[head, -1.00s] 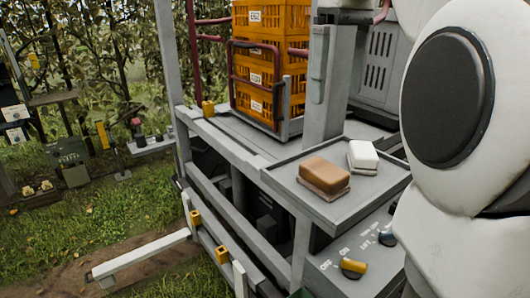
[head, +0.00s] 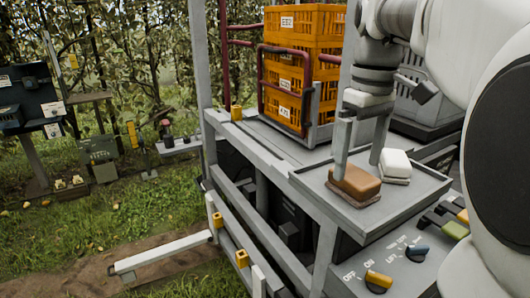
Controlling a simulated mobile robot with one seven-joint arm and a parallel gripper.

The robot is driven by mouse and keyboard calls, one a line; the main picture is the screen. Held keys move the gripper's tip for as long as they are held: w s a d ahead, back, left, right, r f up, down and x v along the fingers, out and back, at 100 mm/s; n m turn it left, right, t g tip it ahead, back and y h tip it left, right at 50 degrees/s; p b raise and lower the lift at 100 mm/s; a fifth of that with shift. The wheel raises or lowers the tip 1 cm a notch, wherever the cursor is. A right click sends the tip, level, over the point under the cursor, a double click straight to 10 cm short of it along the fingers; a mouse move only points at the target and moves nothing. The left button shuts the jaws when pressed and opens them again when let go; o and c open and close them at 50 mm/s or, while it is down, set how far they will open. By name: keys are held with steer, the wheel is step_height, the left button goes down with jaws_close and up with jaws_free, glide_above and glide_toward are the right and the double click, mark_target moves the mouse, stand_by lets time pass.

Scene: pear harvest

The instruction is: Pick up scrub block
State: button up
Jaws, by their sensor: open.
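Two blocks lie on the grey tray (head: 427,193) of the machine. The other is a white block (head: 395,162) on a thin base, just behind and to the right. The frames do not show for certain which one is the scrub block. My gripper (head: 359,167) points down over the tray, open and empty. Its fingers come down at the left and right of the brown block's far side. I cannot tell whether they touch it. The right finger is close to the white block.
Orange crates (head: 302,58) stand stacked behind the tray in a dark red frame. The tray's front right is bare. Grass lies at the left.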

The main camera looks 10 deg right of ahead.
mark_target(355, 173)
steer(key=shift+w+f, duration=0.2)
steer(key=shift+f, duration=1.7)
steer(key=c, duration=1.4)
steer(key=shift+o, duration=0.2)
step_height(355, 173, up, 10)
steer(key=shift+r, duration=0.1)
steer(key=o, duration=0.9)
steer(key=c, duration=0.7)
steer(key=shift+o, duration=0.2)
